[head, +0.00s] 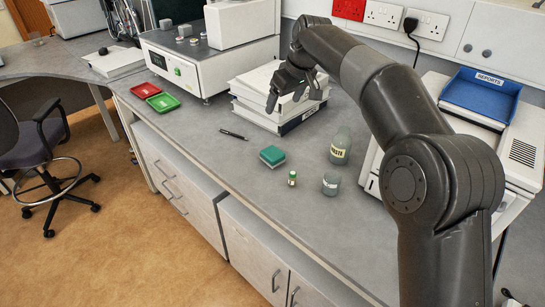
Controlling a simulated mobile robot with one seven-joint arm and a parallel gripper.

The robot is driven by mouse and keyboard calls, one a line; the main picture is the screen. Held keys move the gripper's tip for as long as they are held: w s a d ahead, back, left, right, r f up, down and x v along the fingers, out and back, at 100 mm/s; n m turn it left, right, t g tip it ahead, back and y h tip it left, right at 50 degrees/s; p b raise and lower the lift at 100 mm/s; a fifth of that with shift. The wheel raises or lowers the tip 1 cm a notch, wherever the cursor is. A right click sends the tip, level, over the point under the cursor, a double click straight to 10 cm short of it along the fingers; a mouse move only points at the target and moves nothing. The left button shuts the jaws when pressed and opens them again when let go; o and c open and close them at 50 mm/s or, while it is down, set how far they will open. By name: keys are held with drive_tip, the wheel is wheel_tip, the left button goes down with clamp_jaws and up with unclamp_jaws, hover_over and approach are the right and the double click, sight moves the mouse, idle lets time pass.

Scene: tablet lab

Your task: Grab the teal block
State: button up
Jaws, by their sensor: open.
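A teal block (272,155) lies on the grey bench top (235,180), near its front edge and left of the glass jars. My gripper (284,102) is open and empty, held in front of a stack of thick paper binders. It is above and behind the block in the picture, clearly apart from it. The block is in plain view, and nothing covers it.
A pen (235,135) lies left of the block. A small vial (292,178) and two jars (340,149) (331,184) stand to its right. The binders (250,106) stand behind. Red (145,90) and green (163,102) trays lie far left.

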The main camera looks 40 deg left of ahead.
approach(275, 154)
drive_tip(key=x, duration=0.4)
drive_tip(key=shift+w+a+f, duration=0.1)
drive_tip(key=shift+w+f, duration=0.05)
drive_tip(key=shift+f, duration=0.2)
drive_tip(key=shift+x, duration=2.8)
drive_tip(key=shift+c, duration=0.3)
drive_tip(key=c, duration=1)
drive_tip(key=shift+r, duration=0.15)
